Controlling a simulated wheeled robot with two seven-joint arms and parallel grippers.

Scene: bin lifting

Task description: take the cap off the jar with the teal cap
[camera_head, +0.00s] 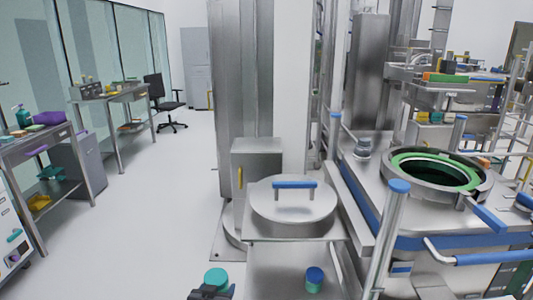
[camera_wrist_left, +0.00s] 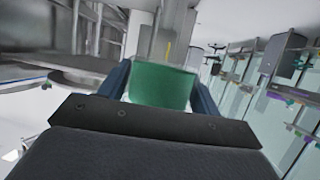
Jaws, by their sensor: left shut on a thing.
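The teal cap (camera_head: 216,278) shows at the bottom of the head view, left of the steel ledge. My left gripper (camera_head: 211,292) is at it, mostly cut off by the frame's lower edge. In the left wrist view, the two dark blue fingers of my left gripper (camera_wrist_left: 160,88) stand on either side of the teal cap (camera_wrist_left: 160,82) and are shut on it. The jar's body is hidden, so I cannot tell whether the cap sits on it. A second jar with a blue cap (camera_head: 314,278) stands to the right on the ledge. My right gripper is not in view.
A round steel lid with a blue handle (camera_head: 294,203) lies behind the blue-capped jar. An open round vessel (camera_head: 435,172) is at the right, with a blue-topped post (camera_head: 397,205) in front. Side tables (camera_head: 40,143) stand at the left. The floor between is clear.

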